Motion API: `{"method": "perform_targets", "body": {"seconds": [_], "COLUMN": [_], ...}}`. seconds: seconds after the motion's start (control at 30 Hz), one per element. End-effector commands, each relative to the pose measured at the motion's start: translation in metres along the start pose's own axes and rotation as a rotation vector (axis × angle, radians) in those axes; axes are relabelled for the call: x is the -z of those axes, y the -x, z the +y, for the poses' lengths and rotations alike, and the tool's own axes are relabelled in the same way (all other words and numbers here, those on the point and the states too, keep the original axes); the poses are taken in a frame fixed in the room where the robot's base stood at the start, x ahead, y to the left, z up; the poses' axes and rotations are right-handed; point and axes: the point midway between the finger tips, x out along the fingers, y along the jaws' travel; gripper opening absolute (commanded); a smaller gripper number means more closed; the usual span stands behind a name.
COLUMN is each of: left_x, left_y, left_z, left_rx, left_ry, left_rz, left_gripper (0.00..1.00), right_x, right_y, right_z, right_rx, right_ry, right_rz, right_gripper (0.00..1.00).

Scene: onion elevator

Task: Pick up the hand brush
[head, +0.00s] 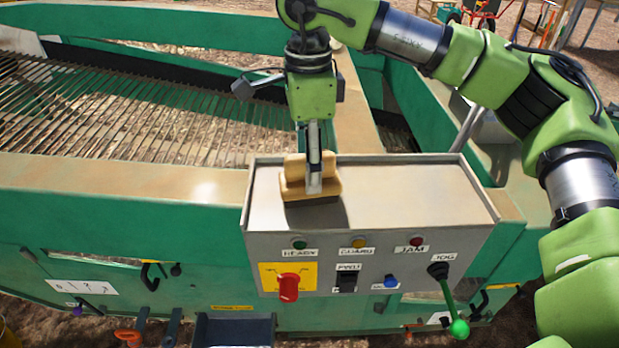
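The hand brush (296,187) is a light wooden block with a raised grip. It is on the flat grey top of the control box (411,190), toward the left end, with a dark strip or shadow along its lower edge. My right gripper (314,180) points down over the middle of the brush, and its near finger covers part of the grip. The fingers show nearly edge-on, one behind the other, so I cannot tell whether they are pressed on the grip. The far side of the brush is hidden. My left gripper is not in view.
The control box front has a red switch (288,288), lamps, buttons and a green-knobbed jog lever (459,328). Behind it is the green machine frame with a slatted conveyor bed (130,110). The right part of the box top is clear. A grey tray (233,331) sits below.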

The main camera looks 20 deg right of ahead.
Motion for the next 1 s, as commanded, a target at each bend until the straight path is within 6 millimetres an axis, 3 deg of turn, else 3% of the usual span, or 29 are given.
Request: {"method": "perform_targets", "body": {"seconds": [0.3, 0.6, 0.8, 1.0], "left_x": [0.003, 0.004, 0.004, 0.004], "left_y": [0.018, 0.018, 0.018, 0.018], "left_z": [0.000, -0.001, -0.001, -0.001], "left_rx": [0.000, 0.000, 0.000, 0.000], "left_ry": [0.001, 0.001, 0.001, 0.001], "left_rz": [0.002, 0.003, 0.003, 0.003], "left_gripper": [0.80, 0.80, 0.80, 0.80], "right_x": [0.003, 0.002, 0.002, 0.002], "right_y": [-0.042, -0.049, -0.049, -0.048], "right_z": [-0.001, -0.002, -0.002, -0.002], "right_rx": [-0.002, 0.000, 0.000, 0.001], "right_ry": [-0.001, -0.001, -0.001, -0.001], "right_rz": [0.002, -0.001, 0.000, 0.000], "right_gripper": [0.61, 0.61, 0.14, 0.14]}}
